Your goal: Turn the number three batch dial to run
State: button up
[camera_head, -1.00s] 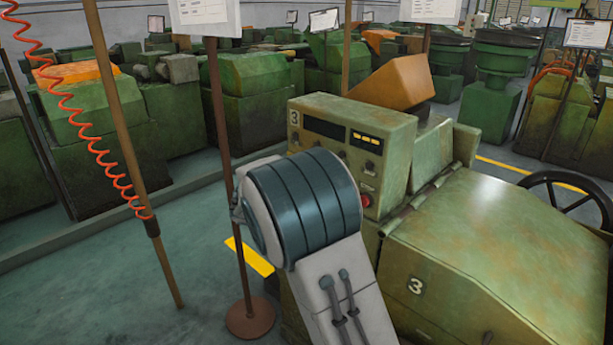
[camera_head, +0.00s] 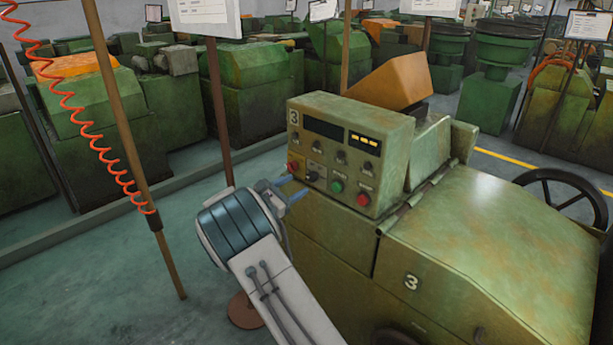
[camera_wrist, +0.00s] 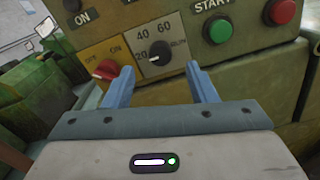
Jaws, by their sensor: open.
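The number three machine's control panel (camera_head: 350,150) faces left in the head view, with small dark knobs (camera_head: 340,157) in an upper row. Their labels are too small to read, so I cannot tell which is the batch dial. Below are a red switch on a yellow plate, a black numbered dial (camera_head: 312,175), and green and red buttons. In the wrist view the numbered dial (camera_wrist: 159,54) shows 20, 40 and 60, with its pointer near 20. My gripper (camera_wrist: 162,88) is open and empty, its blue fingers below that dial, one either side. It also shows in the head view (camera_head: 296,190).
The red switch (camera_wrist: 104,70) is close to my left finger in the wrist view. The green START button (camera_wrist: 218,30) is beyond my right finger. A brown post (camera_head: 216,110) and a hanging red coiled hose (camera_head: 95,130) stand left of the panel.

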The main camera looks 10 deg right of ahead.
aim_at(310, 177)
jog(key=p+x, duration=0.1)
jog(key=x, duration=0.5)
jog(key=c, duration=1)
